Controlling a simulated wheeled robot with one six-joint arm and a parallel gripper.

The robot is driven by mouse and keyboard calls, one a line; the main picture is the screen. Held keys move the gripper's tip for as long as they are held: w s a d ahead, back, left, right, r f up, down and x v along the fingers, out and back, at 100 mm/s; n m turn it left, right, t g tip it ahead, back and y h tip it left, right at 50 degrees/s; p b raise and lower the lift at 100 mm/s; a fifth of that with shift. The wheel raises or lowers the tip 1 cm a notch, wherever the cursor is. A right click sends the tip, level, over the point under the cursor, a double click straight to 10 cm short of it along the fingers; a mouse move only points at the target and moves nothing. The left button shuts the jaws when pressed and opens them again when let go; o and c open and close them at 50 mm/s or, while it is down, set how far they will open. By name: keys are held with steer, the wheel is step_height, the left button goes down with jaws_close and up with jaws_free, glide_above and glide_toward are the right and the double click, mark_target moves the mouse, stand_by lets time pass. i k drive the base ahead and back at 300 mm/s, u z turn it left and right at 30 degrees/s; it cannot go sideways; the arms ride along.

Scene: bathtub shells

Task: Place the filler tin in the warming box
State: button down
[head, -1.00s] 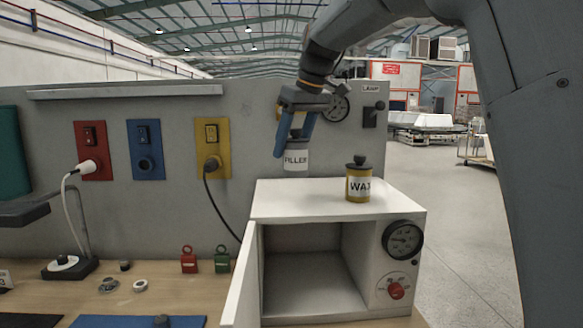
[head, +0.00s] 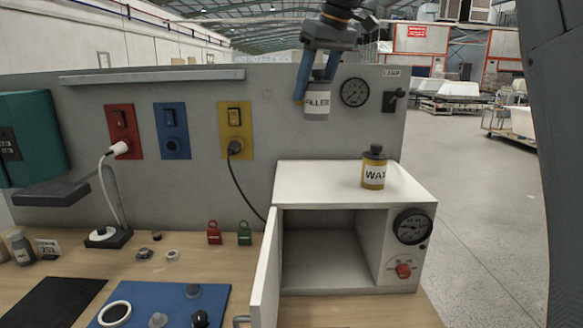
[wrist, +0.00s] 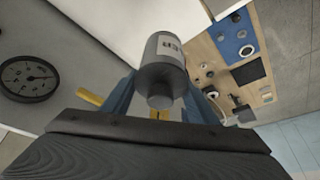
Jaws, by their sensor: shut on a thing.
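The filler tin (head: 317,104), grey with a white FILLER label, is held upright in my gripper (head: 315,88), above the back of the warming box and in front of the grey panel. In the wrist view the filler tin (wrist: 163,68) sits between the blue fingers of my gripper (wrist: 160,98). The warming box (head: 345,178) is white and stands on the bench with its door (head: 266,270) swung open at the left. Its inside looks empty. A yellow WAX tin (head: 374,168) stands on top of the box.
The grey panel (head: 190,190) behind the bench carries red, blue and yellow sockets, a gauge (head: 355,92) and a lever. A black cable hangs left of the box. Red and green padlocks (head: 229,233), a blue mat (head: 165,306) and small parts lie left of the door.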

mark_target(323, 257)
steer(key=k, duration=0.95)
